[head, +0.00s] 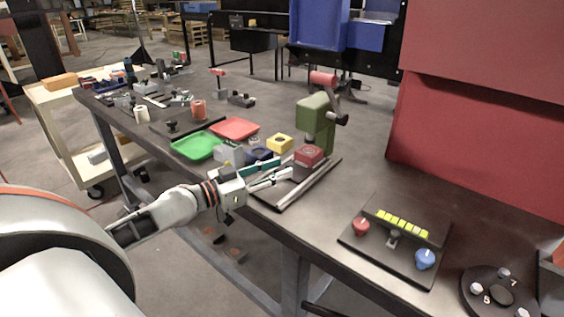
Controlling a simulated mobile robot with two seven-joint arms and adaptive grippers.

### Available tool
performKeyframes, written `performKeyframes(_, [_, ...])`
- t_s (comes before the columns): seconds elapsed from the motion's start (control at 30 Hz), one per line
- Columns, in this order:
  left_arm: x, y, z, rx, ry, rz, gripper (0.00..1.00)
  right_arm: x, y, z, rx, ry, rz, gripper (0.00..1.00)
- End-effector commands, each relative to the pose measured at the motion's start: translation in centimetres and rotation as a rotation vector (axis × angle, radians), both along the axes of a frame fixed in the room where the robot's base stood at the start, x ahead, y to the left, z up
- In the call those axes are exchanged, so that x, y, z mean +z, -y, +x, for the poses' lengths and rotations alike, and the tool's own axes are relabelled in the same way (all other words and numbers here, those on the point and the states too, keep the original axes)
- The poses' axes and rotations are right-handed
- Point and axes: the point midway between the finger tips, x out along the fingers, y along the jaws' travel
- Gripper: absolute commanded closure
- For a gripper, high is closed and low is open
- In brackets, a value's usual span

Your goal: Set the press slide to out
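The press (316,122) is a green body with a red-gripped lever, standing at the back edge of the dark table. In front of it, the press slide (309,154), a carriage with a red block on top, sits at the press end of a rail track (311,188) that runs toward the table's front edge. My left gripper (285,167) comes in from the left, over the track, with its fingertips just short of the slide. Its fingers are apart, with nothing seen between them. Contact with the slide cannot be made out. My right gripper is not in view.
Left of the press are a yellow block (280,144), a green tray (196,146), a red tray (236,129) and a grey block (229,154) close to my gripper. A button panel (385,262) lies right of the track, with bare tabletop between. A red wall (470,150) rises behind.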

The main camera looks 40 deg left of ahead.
Motion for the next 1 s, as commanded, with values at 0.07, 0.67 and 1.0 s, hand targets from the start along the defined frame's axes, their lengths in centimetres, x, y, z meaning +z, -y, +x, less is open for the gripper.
performKeyframes(0.07, [0.4,0.1,0.8,0.004,0.005,-0.003,0.69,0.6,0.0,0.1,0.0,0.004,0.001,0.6])
performKeyframes(0.67, [-0.1,0.9,2.2,0.001,0.0,0.001,0.77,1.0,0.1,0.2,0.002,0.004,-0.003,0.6])
performKeyframes(1.0, [-0.1,0.8,2.2,0.001,0.0,0.001,1.0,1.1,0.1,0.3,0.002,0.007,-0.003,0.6])
